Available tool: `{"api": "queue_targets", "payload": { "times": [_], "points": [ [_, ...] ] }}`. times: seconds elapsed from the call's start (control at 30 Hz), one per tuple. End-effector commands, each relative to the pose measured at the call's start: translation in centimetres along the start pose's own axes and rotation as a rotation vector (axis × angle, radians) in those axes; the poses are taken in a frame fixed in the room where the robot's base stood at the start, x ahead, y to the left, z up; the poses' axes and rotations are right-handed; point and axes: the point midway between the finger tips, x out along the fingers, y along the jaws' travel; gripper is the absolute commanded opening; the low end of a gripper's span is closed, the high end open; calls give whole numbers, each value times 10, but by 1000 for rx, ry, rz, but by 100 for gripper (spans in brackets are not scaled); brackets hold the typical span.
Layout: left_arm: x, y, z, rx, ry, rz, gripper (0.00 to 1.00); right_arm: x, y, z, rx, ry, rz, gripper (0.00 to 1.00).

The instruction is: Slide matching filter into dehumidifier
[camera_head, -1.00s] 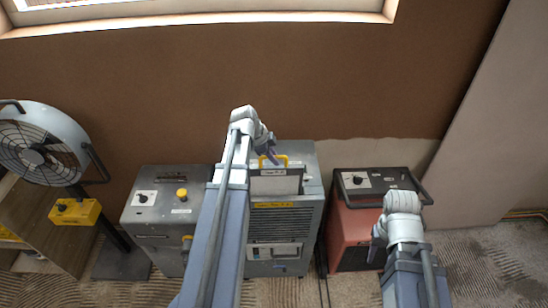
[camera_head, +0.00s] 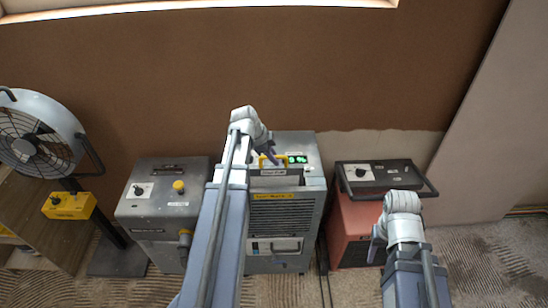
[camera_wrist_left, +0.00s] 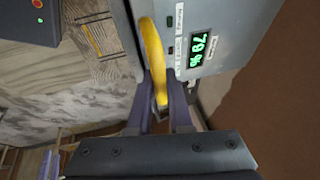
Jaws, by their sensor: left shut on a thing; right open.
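The grey dehumidifier (camera_head: 285,215) stands against the wall at the middle, with a louvred front and a yellow label too small to read. My left gripper (camera_head: 268,158) is above its top, shut on the yellow handle (camera_head: 280,161) of the filter. The handle also shows between the fingers in the left wrist view (camera_wrist_left: 153,60). The filter body is mostly hidden in the dehumidifier's top; I cannot tell whether it is fully down. A display (camera_wrist_left: 197,50) on the top is lit green, reading 79 %. My right gripper (camera_head: 376,246) is open and empty, in front of the red machine.
A grey machine (camera_head: 150,205) with a yellow knob stands left of the dehumidifier, and a red machine (camera_head: 350,235) with a black top stands right. A fan (camera_head: 35,140) and a yellow box (camera_head: 68,205) are at far left. Carpet at the right is clear.

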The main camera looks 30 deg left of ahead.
Motion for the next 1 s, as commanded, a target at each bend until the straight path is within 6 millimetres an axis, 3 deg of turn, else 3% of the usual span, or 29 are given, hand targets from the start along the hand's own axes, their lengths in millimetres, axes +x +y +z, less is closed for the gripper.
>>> {"api": "queue_targets", "payload": {
  "times": [1.0],
  "points": [
    [56,12,23,0,0,0,0,61,-6,-4,2,0,0,50]
  ]
}}
